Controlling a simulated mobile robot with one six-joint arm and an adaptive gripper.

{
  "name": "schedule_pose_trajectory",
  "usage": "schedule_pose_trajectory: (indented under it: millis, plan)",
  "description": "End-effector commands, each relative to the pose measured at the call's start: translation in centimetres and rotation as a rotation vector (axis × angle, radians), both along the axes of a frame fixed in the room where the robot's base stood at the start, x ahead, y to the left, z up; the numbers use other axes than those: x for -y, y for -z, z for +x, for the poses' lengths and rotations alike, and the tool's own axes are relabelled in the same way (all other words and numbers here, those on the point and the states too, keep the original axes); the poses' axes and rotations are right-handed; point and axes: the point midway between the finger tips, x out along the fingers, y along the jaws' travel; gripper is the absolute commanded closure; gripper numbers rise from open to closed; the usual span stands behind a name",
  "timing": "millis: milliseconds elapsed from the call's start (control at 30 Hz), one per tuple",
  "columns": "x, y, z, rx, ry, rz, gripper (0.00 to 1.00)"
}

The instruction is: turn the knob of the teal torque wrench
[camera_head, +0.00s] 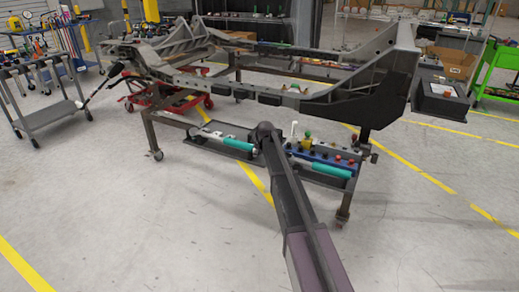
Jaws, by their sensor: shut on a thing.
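Two teal handles lie on the lower level of the chassis fixture. One teal handle (240,145), with a pale shaft to its left, lies on a dark tray (217,146) left of my arm. The other teal handle (332,170) lies right of my arm, along the front of a blue rack. I cannot tell which is the torque wrench, and no knob shows clearly on either. My arm reaches up from the bottom edge to a round dark joint between the two handles. My gripper does not show; the arm seems to hide it.
The large dark chassis frame (290,95) spans above the shelf. The blue rack (305,152) carries several coloured knobs. A grey cart (52,116) stands at left, a red lift (165,97) behind, and a green cart (498,70) at right. The front floor is clear.

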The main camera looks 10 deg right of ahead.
Motion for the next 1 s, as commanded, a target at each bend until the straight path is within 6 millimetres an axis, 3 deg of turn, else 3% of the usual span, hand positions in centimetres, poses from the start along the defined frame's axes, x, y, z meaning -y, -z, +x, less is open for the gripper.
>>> schedule_pose_trajectory:
  millis: [367,400,500,1000]
  plan:
    - [0.01,0.07,-0.09,-0.008,0.001,0.003,0.87]
    - [0.01,0.07,-0.08,-0.008,0.001,0.003,0.33]
    - [0.03,0.05,-0.07,-0.007,0.001,0.003,0.03]
    - [0.03,-0.02,-0.08,-0.006,0.001,0.001,0.03]
